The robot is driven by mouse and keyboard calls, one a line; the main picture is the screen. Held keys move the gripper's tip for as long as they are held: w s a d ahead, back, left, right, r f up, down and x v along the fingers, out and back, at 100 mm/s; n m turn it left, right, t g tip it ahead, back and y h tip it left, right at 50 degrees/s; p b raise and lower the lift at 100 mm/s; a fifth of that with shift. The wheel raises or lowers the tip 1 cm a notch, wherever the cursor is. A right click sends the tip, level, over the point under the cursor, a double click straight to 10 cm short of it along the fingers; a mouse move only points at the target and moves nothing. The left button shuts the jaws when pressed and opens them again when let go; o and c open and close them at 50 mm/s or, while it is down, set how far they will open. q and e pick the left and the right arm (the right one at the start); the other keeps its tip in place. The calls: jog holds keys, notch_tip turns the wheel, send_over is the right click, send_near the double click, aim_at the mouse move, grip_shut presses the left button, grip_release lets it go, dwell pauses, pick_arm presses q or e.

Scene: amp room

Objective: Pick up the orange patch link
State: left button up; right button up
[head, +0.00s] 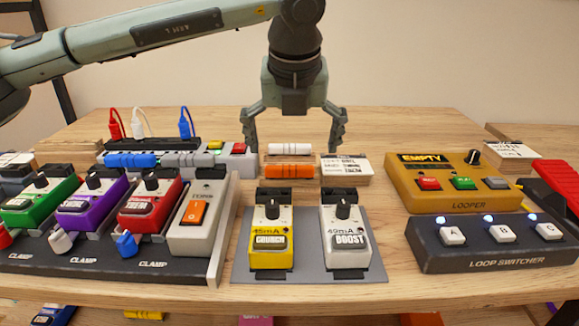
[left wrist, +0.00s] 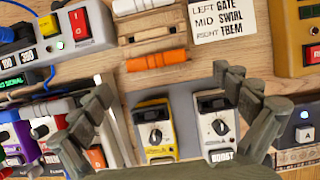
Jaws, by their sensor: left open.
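The orange patch link (head: 289,171) lies crosswise on the table behind the yellow CRUNCH pedal. It also shows in the left wrist view (left wrist: 157,60), above the two pedals, with nothing covering its middle. A white patch link (head: 288,149) lies parallel just behind it. My left gripper (head: 292,140) points down with its fingers spread wide, open and empty. In the head view its fingers appear to either side of the links. In the left wrist view the open fingers (left wrist: 168,92) frame the pedals, with the orange link beyond them. My right gripper is not in view.
The yellow CRUNCH pedal (head: 271,238) and silver BOOST pedal (head: 346,238) stand on a grey board in front. A label card (head: 345,167) is right of the links. A power strip (head: 205,158) is left. The looper (head: 447,184) stands further right.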

aim_at(289, 167)
pick_arm(q)
jog(key=x, duration=0.3)
jog(key=p+x, duration=0.1)
jog(key=shift+w+a+f, duration=0.2)
jog(key=shift+a+f, duration=0.15)
jog(key=shift+a, duration=0.05)
jog(key=shift+w+f, duration=0.15)
jog(key=shift+f, duration=0.1)
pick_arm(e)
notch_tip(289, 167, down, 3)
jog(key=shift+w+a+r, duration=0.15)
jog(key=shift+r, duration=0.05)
pick_arm(q)
jog(key=shift+c, duration=0.2)
jog(key=c, duration=1.1)
jog(key=shift+r, duration=0.1)
jog(key=shift+c, duration=0.2)
